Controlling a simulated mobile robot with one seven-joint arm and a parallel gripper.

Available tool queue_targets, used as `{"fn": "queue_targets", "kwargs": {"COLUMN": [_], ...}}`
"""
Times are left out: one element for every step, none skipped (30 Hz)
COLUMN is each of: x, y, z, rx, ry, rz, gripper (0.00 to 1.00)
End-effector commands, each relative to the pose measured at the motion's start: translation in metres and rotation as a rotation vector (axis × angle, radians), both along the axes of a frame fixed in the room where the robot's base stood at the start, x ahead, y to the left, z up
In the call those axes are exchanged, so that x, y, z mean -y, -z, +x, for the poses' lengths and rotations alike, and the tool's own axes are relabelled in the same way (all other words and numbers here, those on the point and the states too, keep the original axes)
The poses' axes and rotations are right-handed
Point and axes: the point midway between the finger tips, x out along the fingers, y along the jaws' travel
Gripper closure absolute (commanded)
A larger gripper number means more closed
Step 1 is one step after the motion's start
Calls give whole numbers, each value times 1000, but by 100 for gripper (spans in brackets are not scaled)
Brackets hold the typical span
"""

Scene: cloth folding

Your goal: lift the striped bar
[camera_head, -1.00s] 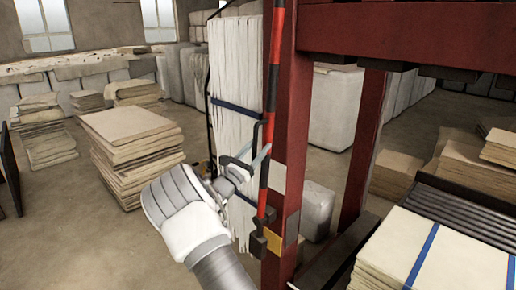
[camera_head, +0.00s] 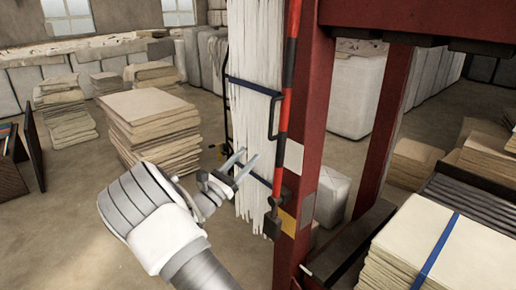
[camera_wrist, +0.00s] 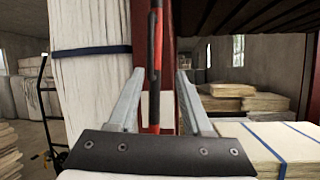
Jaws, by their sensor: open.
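The striped bar (camera_head: 287,80) is red and black and stands upright, tilted slightly, along the near face of a red post. Its lower end is at a dark block (camera_head: 272,226). My gripper (camera_head: 246,160) is open and empty, left of the bar's lower part in the head view, with a gap between fingertips and bar. In the wrist view the bar (camera_wrist: 155,60) appears between the two spread fingers (camera_wrist: 157,82); its lower part is hidden behind the gripper body. I cannot tell the exact depth to it.
The red post (camera_head: 305,110) stands right behind the bar. White hanging cloth strips (camera_head: 254,50) with dark blue bands are close on its left. A cloth stack (camera_head: 415,240) with a blue strap lies at right. Another stack (camera_head: 150,125) stands on the floor at left.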

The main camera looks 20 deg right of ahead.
Motion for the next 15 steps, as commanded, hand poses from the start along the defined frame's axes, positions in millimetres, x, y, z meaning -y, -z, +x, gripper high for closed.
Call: {"fn": "queue_targets", "kwargs": {"x": [-6, -9, -12, -14, -15, -17, -17, -18, -18, -18, -18, -18, -18, -18, -18], "y": [4, 5, 7, 7, 8, 9, 9, 9, 9, 9, 9, 9, 9, 9, 9], "z": [-3, -5, -7, -8, -9, -9, -10, -10, -10, -11, -11, -11, -11, -10, -10], "rx": [-1, -1, 0, 0, 0, 0, 0, 0, 0, 0, 0, 0, 0, 0, 0], "ry": [-2, -1, 0, 0, -1, -1, -1, 0, 0, 0, 0, 0, 0, 0, 0], "rz": [0, 1, 0, 0, 0, 0, 0, 0, 0, 0, 0, 0, 0, 0, 0], "gripper": [50, 50, 50, 50, 50, 50, 50, 50, 50, 50, 50, 50, 50, 50, 50]}}
